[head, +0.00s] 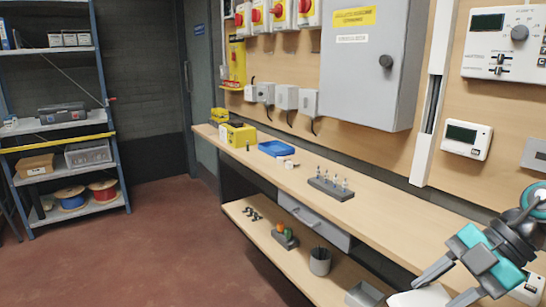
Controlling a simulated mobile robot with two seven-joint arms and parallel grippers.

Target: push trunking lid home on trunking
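The white trunking (423,158) runs upright on the wooden wall panel, right of the large grey cabinet. A narrow dark opening (432,104) shows along its middle stretch. White covers the stretches above and below this opening; I cannot tell which part is the lid or how far it is seated. My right gripper (432,293) is low at the right, over the bench's near end and well below the trunking. Its two grey fingers are spread apart. A white object (422,296) shows between or behind them, and I cannot tell whether they touch. My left gripper is out of view.
The grey cabinet (366,70) stands out from the wall beside the trunking. A white thermostat (466,139) and a larger controller (508,42) are on its right. The bench (375,215) carries a grey holder (331,189) and a blue tray (276,148). Open floor lies left.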

